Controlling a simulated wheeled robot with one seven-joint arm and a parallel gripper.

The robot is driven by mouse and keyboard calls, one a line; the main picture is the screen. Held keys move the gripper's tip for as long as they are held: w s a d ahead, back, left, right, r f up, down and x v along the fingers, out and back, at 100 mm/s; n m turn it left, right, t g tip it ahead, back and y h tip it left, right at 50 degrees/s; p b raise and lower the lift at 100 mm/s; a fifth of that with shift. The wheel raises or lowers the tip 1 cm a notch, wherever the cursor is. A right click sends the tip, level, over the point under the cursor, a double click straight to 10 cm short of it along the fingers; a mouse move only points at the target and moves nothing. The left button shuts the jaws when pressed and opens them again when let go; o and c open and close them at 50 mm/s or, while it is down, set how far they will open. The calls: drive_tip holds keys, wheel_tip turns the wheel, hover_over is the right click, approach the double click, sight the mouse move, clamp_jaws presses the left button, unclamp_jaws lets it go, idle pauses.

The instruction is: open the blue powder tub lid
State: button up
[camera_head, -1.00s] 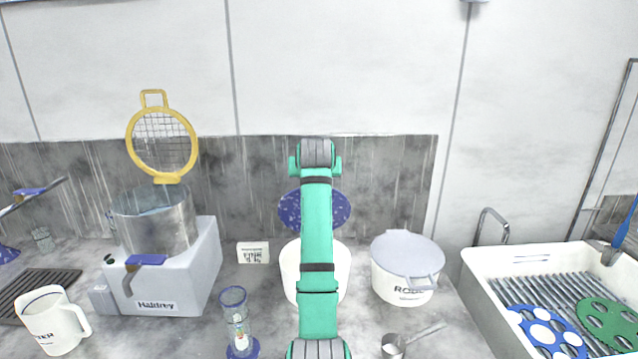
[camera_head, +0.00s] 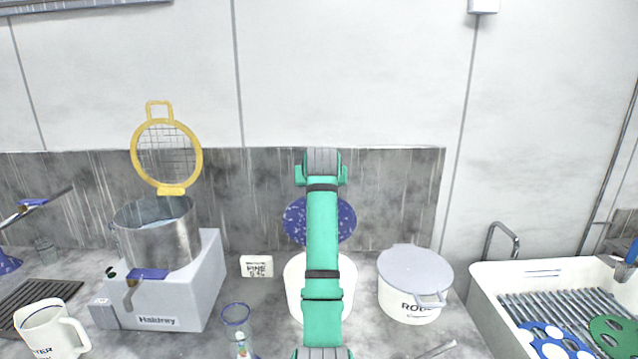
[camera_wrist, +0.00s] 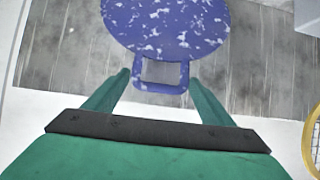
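The powder tub (camera_head: 294,288) is a white round tub at the back of the counter, partly hidden behind my arm. Its blue, white-speckled lid (camera_head: 346,222) stands raised, near upright, behind the tub against the wall. In the wrist view the lid (camera_wrist: 165,25) fills the top middle, with its loop handle (camera_wrist: 160,88) pointing down. My gripper (camera_wrist: 157,74) is open, its two green fingers on either side of the handle. The left finger looks slightly apart from it; I cannot tell whether the right one touches.
A white pot with a grey lid (camera_head: 415,262) stands right of the tub. A small label card (camera_head: 256,266) and a machine with a metal bowl and raised yellow strainer (camera_head: 167,155) stand left. A clear glass (camera_head: 237,322) is at front left. A sink (camera_head: 540,268) is at right.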

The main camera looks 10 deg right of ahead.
drive_tip(key=shift+r, duration=0.15)
drive_tip(key=shift+s+r, duration=0.3)
drive_tip(key=shift+s, duration=0.2)
drive_tip(key=v, duration=0.9)
drive_tip(key=shift+s, duration=0.3)
